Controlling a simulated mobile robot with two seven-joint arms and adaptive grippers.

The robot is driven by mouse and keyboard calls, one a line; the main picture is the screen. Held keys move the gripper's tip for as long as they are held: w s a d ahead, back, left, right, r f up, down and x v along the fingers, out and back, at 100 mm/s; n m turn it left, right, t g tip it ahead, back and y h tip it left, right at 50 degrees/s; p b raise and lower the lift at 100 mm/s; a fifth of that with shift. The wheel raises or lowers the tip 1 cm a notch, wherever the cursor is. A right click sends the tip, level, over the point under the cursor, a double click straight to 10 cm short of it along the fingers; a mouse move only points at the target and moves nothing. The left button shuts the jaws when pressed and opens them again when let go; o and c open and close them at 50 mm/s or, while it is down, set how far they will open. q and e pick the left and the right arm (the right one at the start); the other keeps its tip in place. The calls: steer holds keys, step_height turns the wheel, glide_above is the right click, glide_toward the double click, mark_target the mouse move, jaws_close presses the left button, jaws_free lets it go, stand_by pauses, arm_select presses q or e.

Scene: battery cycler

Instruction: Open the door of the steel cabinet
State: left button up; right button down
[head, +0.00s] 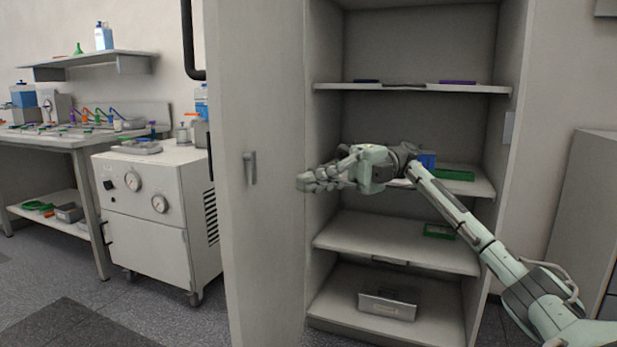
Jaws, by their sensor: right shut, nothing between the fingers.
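The steel cabinet (415,133) stands in the middle right of the head view with its shelves in sight. Its door (262,225) stands wide open, swung out to the left, and carries a small metal handle (250,168). My right gripper (304,183) is shut and empty, in front of the cabinet opening, its fingers pointing left towards the door's inner edge. It is to the right of the handle and apart from it. Whether the fingertips touch the door edge, I cannot tell. My left gripper is not in view.
The cabinet shelves hold green trays (440,231), a blue item (427,160) and a metal box (388,304). A wheeled white machine (150,220) stands left of the door, with a workbench (45,140) behind it. Grey floor is clear at lower left.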

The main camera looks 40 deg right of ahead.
glide_toward(229, 191)
steer(key=s+a, duration=0.3)
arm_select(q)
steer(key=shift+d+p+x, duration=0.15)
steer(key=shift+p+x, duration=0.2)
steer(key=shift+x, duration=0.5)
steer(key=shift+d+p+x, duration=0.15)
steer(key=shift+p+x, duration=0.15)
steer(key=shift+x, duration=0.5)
arm_select(e)
steer(key=shift+w+a, duration=0.7)
steer(key=shift+a, duration=0.15)
steer(key=shift+w+a, duration=0.7)
steer(key=shift+a, duration=0.15)
steer(key=shift+w+a, duration=0.2)
steer(key=shift+w, duration=0.05)
arm_select(q)
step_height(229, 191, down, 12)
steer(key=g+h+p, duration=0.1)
steer(key=p, duration=0.4)
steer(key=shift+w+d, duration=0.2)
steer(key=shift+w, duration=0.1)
arm_select(e)
steer(key=w+a+m+t+h, duration=0.1)
steer(key=w+a+m+t, duration=0.2)
steer(key=w+a, duration=0.8)
steer(key=w+t, duration=0.1)
steer(key=w, duration=0.2)
steer(key=shift+t, duration=0.4)
